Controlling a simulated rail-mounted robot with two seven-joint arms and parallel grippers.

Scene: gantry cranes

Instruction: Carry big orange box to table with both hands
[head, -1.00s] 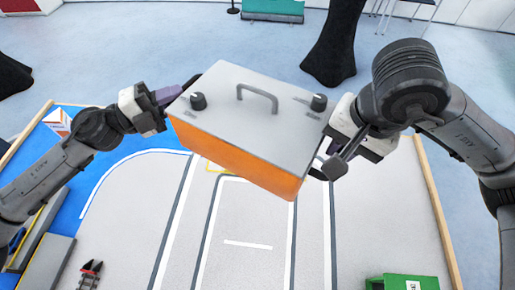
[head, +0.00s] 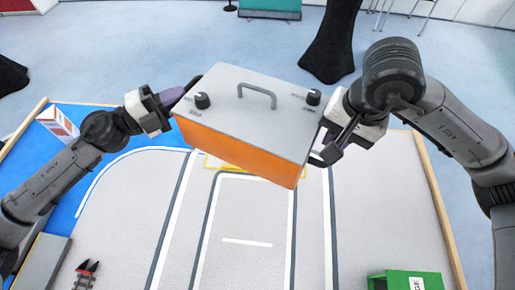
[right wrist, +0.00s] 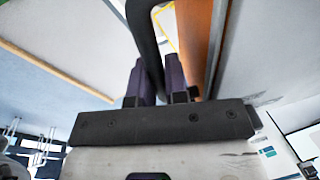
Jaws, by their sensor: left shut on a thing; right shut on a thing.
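The big orange box (head: 238,149) has a grey lid with a dark handle and two black knobs. It hangs tilted between my two grippers in the head view, above the wood-edged board. My left gripper (head: 180,95) is shut at the box's left end; its grip point is partly hidden. My right gripper (head: 332,145) is at the right end. In the right wrist view its purple-grey fingers (right wrist: 160,84) are shut on a black side handle (right wrist: 147,45), with the orange wall (right wrist: 193,35) beside it.
The wood-edged board (head: 375,205) below has road lines and a blue area. A green box (head: 408,281) stands at its front right, a white-and-orange carton (head: 58,124) at the left, and a small dark clamp-like thing (head: 85,275) at front left. A dark column (head: 333,45) stands behind.

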